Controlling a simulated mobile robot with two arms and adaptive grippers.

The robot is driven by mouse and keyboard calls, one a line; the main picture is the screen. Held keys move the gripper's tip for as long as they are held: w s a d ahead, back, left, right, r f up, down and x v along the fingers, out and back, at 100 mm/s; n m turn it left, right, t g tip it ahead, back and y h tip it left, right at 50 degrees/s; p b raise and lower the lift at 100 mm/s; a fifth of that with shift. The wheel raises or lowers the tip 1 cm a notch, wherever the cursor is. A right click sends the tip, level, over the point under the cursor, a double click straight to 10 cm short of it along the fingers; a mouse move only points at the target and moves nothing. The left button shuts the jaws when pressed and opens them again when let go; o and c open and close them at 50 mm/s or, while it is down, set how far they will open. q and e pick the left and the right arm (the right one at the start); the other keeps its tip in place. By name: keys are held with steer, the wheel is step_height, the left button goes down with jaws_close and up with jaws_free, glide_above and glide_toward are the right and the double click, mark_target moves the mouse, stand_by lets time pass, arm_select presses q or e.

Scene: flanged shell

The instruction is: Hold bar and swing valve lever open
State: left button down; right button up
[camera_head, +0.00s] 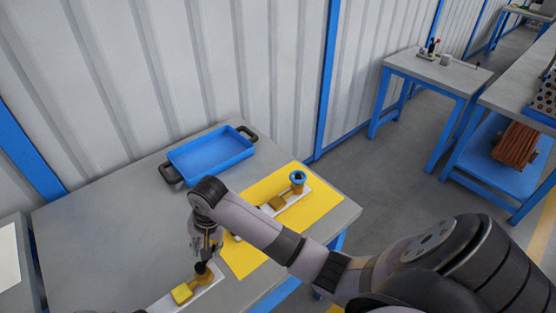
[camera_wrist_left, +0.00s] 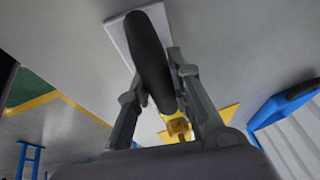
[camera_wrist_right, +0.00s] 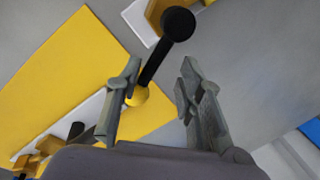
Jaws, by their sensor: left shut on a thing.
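A white plate (camera_head: 205,300) carries a brass valve (camera_head: 182,292) at the near edge of the head view. The valve lever (camera_wrist_right: 153,67) is a dark rod with a black ball knob (camera_wrist_right: 178,23) and a yellow ball at its other end. My right gripper (camera_wrist_right: 161,68) is open, its fingers on either side of the lever in the picture; contact cannot be told. In the head view it hangs just above the knob (camera_head: 201,268). My left gripper (camera_wrist_left: 158,88) is shut on the thick black bar (camera_wrist_left: 150,50), over the white plate (camera_wrist_left: 117,30). The brass valve also shows there (camera_wrist_left: 178,127).
A yellow mat (camera_head: 240,262) holds another white plate with a blue handwheel valve (camera_head: 298,178). A blue tray (camera_head: 212,155) with black handles stands at the back of the grey table (camera_head: 90,225). My right arm crosses over the mat. The table's left part is clear.

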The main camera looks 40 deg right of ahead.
step_height(320, 180, up, 12)
steer(key=w+a+n+g, duration=0.1)
steer(key=w+n+g, duration=0.1)
steer(key=n, duration=0.7)
steer(key=w+d+f+t+h, duration=0.1)
steer(key=d+f+h, duration=0.1)
steer(key=d, duration=1.3)
steer(key=w+d+f+t+h, duration=0.1)
steer(key=w+d+f+t, duration=0.1)
steer(key=d, duration=1.3)
steer(key=shift+w+d+f+m+h, duration=0.15)
steer(key=shift+d+f+m+h, duration=0.15)
steer(key=shift+h, duration=0.1)
steer(key=shift+c, duration=0.5)
